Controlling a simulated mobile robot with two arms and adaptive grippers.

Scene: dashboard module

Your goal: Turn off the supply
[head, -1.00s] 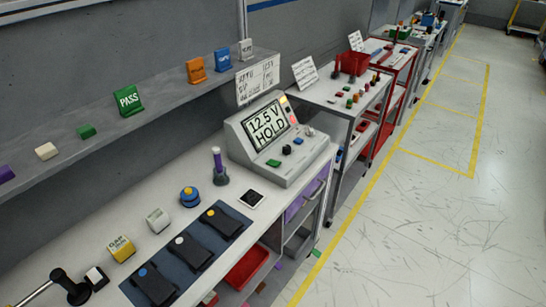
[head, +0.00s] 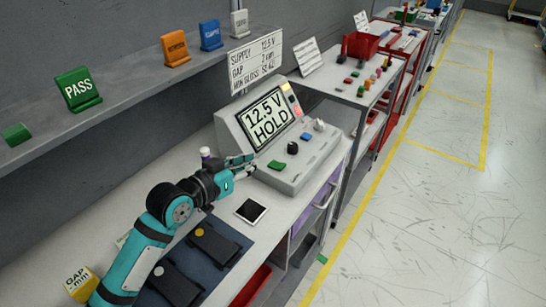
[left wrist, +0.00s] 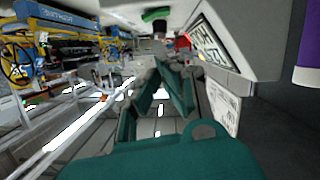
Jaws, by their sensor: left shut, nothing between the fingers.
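The grey supply unit (head: 318,165) stands on the bench in the head view. Its screen (head: 268,118) reads "12.5 V HOLD". A green button (head: 279,166), a black knob (head: 293,147), a blue button (head: 306,137) and a white knob (head: 319,125) sit on its front deck. My left gripper (head: 250,163) is shut and empty, just left of the green button, apart from it as far as I can tell. In the left wrist view, the green button (left wrist: 157,14) and black knob (left wrist: 160,28) show beyond the fingertips. My right gripper is not in view.
A dark tablet (head: 251,210) lies in front of the unit. A purple-handled tool stands behind my left wrist, mostly hidden. A mat (head: 235,262) with black devices lies nearer. A sign (head: 256,62) hangs behind the unit. The aisle on the right is clear.

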